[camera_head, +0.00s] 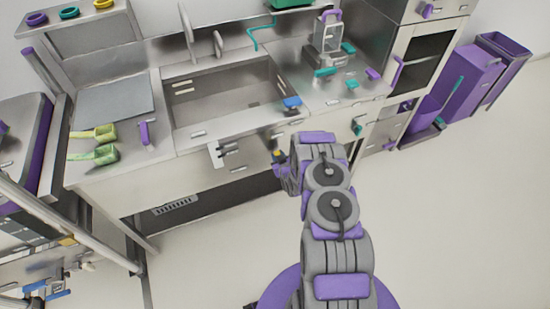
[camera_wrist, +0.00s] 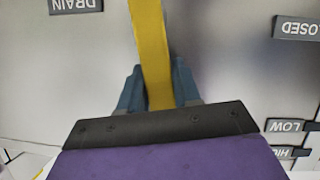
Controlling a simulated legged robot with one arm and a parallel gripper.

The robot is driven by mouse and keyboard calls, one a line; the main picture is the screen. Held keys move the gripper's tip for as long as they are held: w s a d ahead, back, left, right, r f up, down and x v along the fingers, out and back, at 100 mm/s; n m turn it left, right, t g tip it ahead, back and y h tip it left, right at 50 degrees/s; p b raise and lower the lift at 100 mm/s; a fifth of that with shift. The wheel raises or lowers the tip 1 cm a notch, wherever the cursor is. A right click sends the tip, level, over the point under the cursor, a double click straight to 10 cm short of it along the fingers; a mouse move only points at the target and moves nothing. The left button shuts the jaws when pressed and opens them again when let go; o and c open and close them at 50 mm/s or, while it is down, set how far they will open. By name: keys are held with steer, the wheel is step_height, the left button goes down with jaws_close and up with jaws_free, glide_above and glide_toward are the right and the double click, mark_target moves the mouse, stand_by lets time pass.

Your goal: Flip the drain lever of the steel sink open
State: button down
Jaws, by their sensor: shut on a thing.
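The steel sink (camera_head: 220,101) is set in the counter in the head view, its basin open at the top. The drain lever (camera_wrist: 150,40) is a yellow bar in the wrist view, running up from between my fingers toward the top edge. My gripper (camera_wrist: 156,88) is shut on it, one blue-grey finger on each side. In the head view my gripper (camera_head: 281,166) is at the sink's front panel, below the rim, and only a small yellow spot of the lever shows. The lever's pivot is out of the wrist view.
A DRAIN label (camera_wrist: 76,5) and a CLOSED label (camera_wrist: 297,27) are on the panel, with LOW and HIGH labels at lower right. Yellow-green scoops (camera_head: 97,133) lie on the left counter. A purple bin (camera_head: 466,75) stands at right. The floor at right is clear.

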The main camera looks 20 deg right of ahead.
steer(key=shift+s+d+f+m+y, duration=0.1)
steer(key=shift+s+d+m+y, duration=0.05)
steer(key=shift+d+m+y, duration=0.55)
steer(key=c, duration=1.2)
jaws_free()
steer(key=shift+o, duration=0.8)
steer(key=shift+f, duration=0.15)
steer(key=shift+o, duration=0.8)
steer(key=p+v, duration=0.2)
steer(key=v, duration=1.5)
steer(key=shift+r, duration=0.25)
